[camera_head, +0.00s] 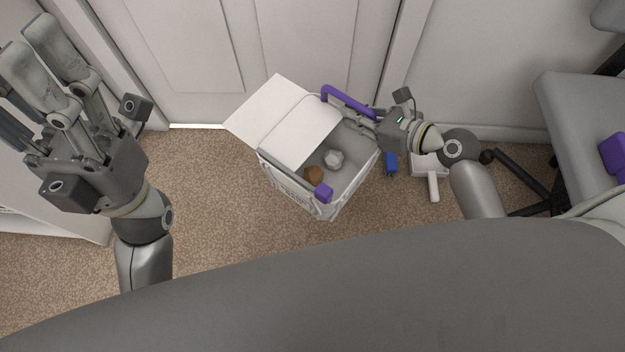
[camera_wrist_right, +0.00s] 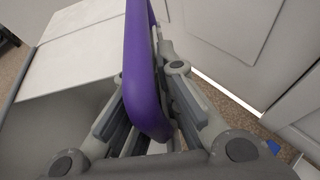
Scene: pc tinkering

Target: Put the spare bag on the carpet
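A white box-like container (camera_head: 345,195) with an open white lid flap (camera_head: 272,115) stands on the brown carpet (camera_head: 220,210). My right gripper (camera_head: 368,124) is at this handle. In the right wrist view, the purple handle (camera_wrist_right: 143,70) lies between the two fingers, which are shut on it. My left gripper (camera_head: 35,65) is open, empty and raised at the left. I cannot tell which thing is the spare bag.
A white door (camera_head: 190,55) is behind the container. A blue object (camera_head: 391,163) and a white object with a handle (camera_head: 433,187) lie to its right. A grey chair (camera_head: 580,115) with black legs stands at the right. Carpet is clear left of the container.

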